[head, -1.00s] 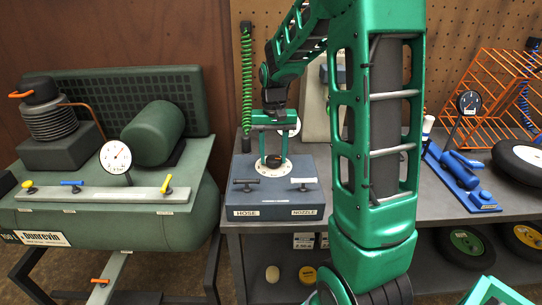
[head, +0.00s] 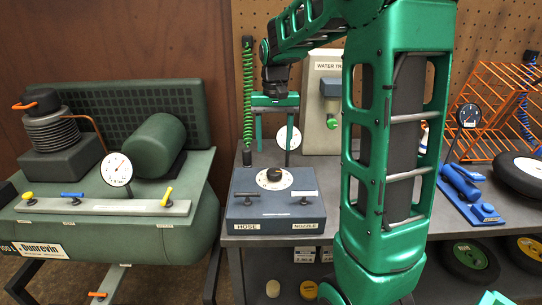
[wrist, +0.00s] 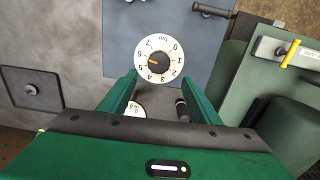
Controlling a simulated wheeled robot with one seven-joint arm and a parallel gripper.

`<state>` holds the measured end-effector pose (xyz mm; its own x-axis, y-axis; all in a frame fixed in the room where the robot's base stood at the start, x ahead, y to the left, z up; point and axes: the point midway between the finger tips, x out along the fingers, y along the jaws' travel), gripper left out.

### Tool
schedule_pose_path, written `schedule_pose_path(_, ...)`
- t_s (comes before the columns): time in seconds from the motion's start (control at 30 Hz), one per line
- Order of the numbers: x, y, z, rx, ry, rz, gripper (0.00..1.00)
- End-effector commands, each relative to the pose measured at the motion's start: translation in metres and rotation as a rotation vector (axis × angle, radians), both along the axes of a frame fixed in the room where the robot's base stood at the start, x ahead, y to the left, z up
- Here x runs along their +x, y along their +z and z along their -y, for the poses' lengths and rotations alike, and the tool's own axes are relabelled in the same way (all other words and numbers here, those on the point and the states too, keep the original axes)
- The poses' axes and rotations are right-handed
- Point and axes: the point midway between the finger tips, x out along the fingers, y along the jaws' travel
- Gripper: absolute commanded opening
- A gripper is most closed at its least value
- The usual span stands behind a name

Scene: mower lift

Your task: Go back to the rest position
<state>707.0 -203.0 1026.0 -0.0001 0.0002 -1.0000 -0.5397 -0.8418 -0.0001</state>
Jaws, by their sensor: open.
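My gripper (head: 272,140) is open and empty, pointing down above the blue-grey box (head: 240,208) on the workbench. Its two green fingers are spread apart. The box has a white numbered dial (head: 274,178) with a dark knob on top, and a handle on each side of its front, above the labels HOSE and NOZZLE. The gripper is clear of the dial in the head view. In the wrist view the dial (wrist: 159,58) shows just beyond the fingertips, its orange mark near the 5. My green arm hides part of the bench.
A green compressor (head: 170,235) with a gauge and several valves stands left. A WATER panel (head: 322,125) stands behind the box. A blue tool with a gauge (head: 468,190), an orange wire rack (head: 485,90) and a wheel (head: 520,175) sit right. A coiled green hose (head: 248,100) hangs near the gripper.

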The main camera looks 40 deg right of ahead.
Motion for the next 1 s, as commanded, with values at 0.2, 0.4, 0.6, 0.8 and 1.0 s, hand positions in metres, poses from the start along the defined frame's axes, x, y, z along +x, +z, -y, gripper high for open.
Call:
schedule_pose_path(0.2, 0.000, 0.014, 0.000, -0.001, 0.000, 0.001, 0.57)
schedule_pose_path(0.4, 0.000, 0.015, 0.000, 0.000, 0.000, 0.000, 0.57)
schedule_pose_path(0.6, 0.000, 0.015, 0.000, 0.000, 0.000, 0.000, 0.57)
schedule_pose_path(0.8, -0.005, 0.015, 0.000, 0.000, 0.000, 0.000, 0.57)
schedule_pose_path(1.0, -0.058, 0.015, -0.001, -0.006, -0.006, 0.000, 0.57)
